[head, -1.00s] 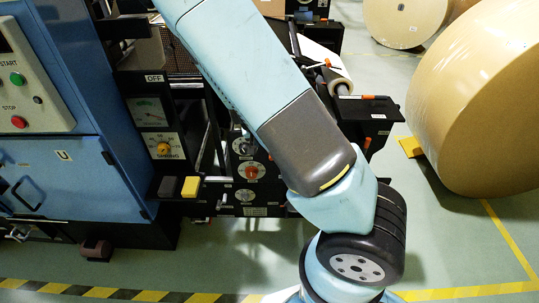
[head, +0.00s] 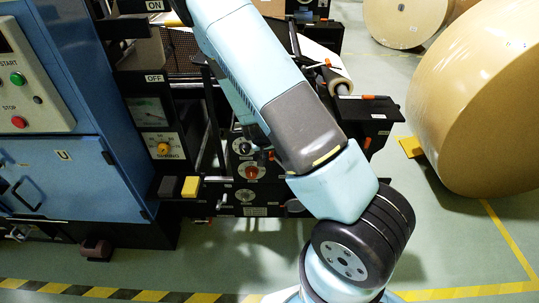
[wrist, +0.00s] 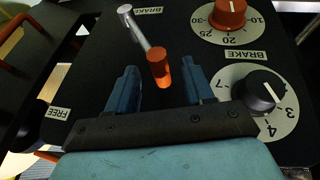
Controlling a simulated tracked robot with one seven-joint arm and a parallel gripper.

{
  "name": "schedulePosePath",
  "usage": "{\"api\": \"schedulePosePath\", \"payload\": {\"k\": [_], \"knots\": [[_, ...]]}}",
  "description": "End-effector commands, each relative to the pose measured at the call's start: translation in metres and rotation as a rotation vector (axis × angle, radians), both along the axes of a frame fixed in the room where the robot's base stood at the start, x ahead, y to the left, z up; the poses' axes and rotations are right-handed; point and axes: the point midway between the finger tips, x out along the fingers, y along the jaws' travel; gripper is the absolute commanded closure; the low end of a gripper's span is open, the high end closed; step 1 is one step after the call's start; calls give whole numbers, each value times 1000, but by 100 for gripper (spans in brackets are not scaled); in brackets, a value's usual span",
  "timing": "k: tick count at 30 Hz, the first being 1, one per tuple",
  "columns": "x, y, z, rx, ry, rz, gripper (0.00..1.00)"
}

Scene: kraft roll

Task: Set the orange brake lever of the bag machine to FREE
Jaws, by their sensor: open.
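In the wrist view the brake lever is a metal rod (wrist: 140,28) with an orange grip (wrist: 160,68), on a black panel. It slants from its pivot at the upper left down to the right. The BRAKE label (wrist: 148,10) is beside the pivot; the FREE label (wrist: 60,113) is to the lower left. My gripper (wrist: 163,74) is open, one blue finger on each side of the orange grip. I cannot tell whether a finger touches it. In the head view my arm covers much of this area, and I cannot make out the lever clearly.
Right of the lever are an orange dial knob (wrist: 230,12) and a black knob (wrist: 260,90), with a second BRAKE label (wrist: 245,55). In the head view a blue cabinet (head: 75,170) stands left and a large kraft roll (head: 480,100) right. Floor in front is clear.

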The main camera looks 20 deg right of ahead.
Motion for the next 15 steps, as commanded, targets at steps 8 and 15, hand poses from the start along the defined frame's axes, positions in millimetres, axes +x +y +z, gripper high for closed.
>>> {"api": "schedulePosePath", "payload": {"k": [8,15], "knots": [[5,-5,-16,0,1,1,48],[6,-6,-17,1,0,1,48]]}}
